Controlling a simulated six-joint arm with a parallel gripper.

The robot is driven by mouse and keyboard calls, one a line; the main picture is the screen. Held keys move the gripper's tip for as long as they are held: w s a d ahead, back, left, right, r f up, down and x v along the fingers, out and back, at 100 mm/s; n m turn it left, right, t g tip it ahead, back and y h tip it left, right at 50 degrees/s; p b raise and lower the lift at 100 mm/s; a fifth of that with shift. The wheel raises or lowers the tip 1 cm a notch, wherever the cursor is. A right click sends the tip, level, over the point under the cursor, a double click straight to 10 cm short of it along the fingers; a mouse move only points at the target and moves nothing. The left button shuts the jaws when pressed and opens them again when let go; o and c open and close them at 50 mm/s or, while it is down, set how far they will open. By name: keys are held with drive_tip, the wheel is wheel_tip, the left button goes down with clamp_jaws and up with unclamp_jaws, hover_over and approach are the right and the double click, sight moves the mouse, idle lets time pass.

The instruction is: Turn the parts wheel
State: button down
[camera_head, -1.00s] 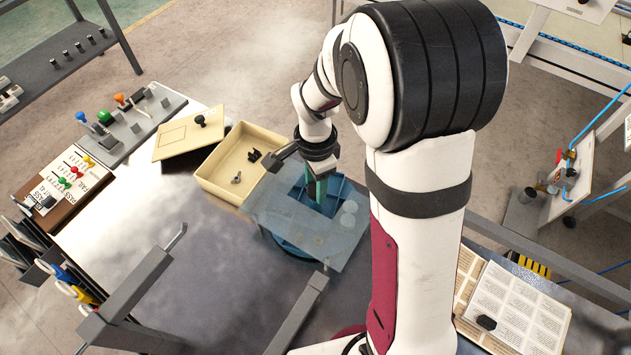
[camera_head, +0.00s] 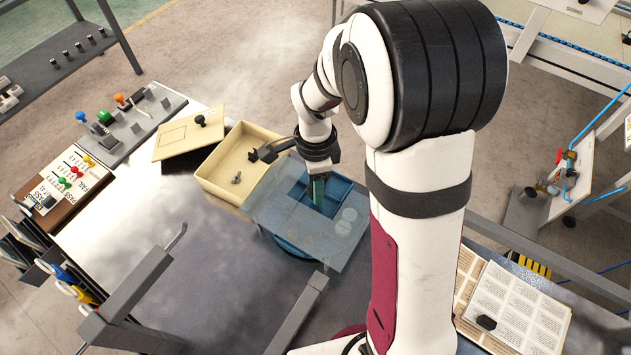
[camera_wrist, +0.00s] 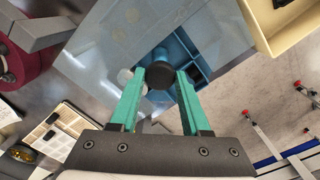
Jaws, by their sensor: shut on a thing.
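The parts wheel (camera_head: 293,247) is a round blue tray with compartments, low on the table under a clear flat cover (camera_head: 300,232). Some open compartments show at the cover's far edge, and the wheel's blue dividers show in the wrist view (camera_wrist: 188,50). My gripper (camera_head: 318,198) points down over the open part of the wheel. In the wrist view its green fingers (camera_wrist: 161,76) stand on both sides of a dark round knob (camera_wrist: 158,82) and are shut on it. The contact is hidden in the head view.
A cream box (camera_head: 222,185) holding small dark parts stands left of the wheel, its lid (camera_head: 180,138) beside it. A grey bracket (camera_head: 300,315) stands in front. An open book (camera_head: 515,305) lies at right. The table's left middle is clear.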

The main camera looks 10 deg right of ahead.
idle(0.3)
drive_tip(key=shift+c, duration=1.9)
unclamp_jaws()
wheel_tip(320, 180, up, 16)
drive_tip(key=shift+f, duration=0.1)
